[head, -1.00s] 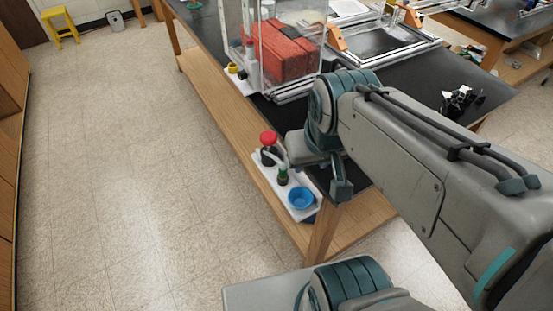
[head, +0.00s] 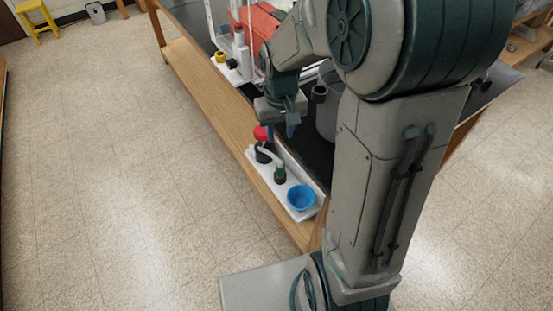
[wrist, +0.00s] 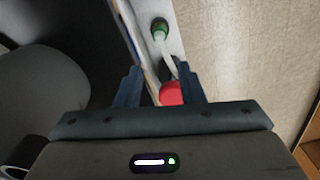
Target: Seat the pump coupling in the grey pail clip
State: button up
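I cannot tell for certain which part is the pump coupling. A red-topped dark piece (head: 261,133) stands on a white tray (head: 300,213), joined by a pale tube to a green-capped dark bottle (head: 280,174). My gripper (head: 279,128) is just above the red top, fingers pointing down. In the wrist view, the fingers (wrist: 159,67) are wide apart, and the red top (wrist: 171,93) shows between them. I cannot tell whether they touch it. The grey pail (head: 325,120) is partly hidden behind my arm. A dark cylindrical holder (head: 319,94), perhaps its clip, shows at the pail.
A blue bowl (head: 301,197) sits at the tray's near end. The tray is along the edge of the wooden bench (head: 226,118). The floor at left is clear.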

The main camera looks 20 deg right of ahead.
aim_at(280, 165)
jog(key=f, duration=0.9)
jog(key=shift+w+f, duration=0.2)
jog(key=shift+w, duration=0.05)
jog(key=f, duration=0.1)
jog(key=f+p, duration=0.1)
jog(key=f, duration=0.2)
jog(key=shift+s, duration=0.35)
jog(key=shift+f, duration=0.7)
jog(key=c, duration=0.7)
